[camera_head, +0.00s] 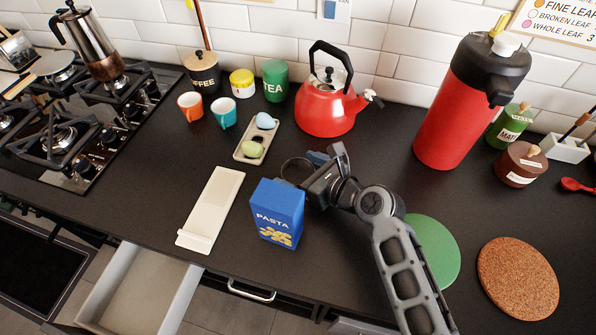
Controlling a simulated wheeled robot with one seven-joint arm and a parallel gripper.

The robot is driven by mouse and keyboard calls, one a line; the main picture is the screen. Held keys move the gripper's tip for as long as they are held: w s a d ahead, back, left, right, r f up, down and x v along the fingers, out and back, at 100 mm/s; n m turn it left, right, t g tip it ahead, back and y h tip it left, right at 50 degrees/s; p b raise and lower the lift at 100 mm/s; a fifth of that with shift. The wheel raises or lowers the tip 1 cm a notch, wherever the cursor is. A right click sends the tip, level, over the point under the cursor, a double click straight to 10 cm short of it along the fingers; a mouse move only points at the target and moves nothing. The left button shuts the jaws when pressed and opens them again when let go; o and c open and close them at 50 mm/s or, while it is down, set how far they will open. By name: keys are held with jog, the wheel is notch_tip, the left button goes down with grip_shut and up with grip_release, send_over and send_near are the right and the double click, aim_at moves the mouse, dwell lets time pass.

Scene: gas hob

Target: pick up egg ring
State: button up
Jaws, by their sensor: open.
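The egg ring (283,167) looks like a thin dark ring on the black worktop, behind the blue pasta box. My gripper (308,171) is open and low over the counter at the ring's right side. The ring's right edge is partly hidden by the gripper, and I cannot tell whether a finger touches it or reaches inside it.
The blue pasta box (277,214) stands close in front of my gripper. An egg tray (243,151), white rest (211,209) and red kettle (327,110) are nearby. A red flask (455,112), green mat (434,252) and cork mat (517,278) lie right. A drawer (140,290) is open.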

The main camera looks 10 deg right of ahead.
jog(key=c, duration=1.1)
jog(key=shift+o, duration=0.2)
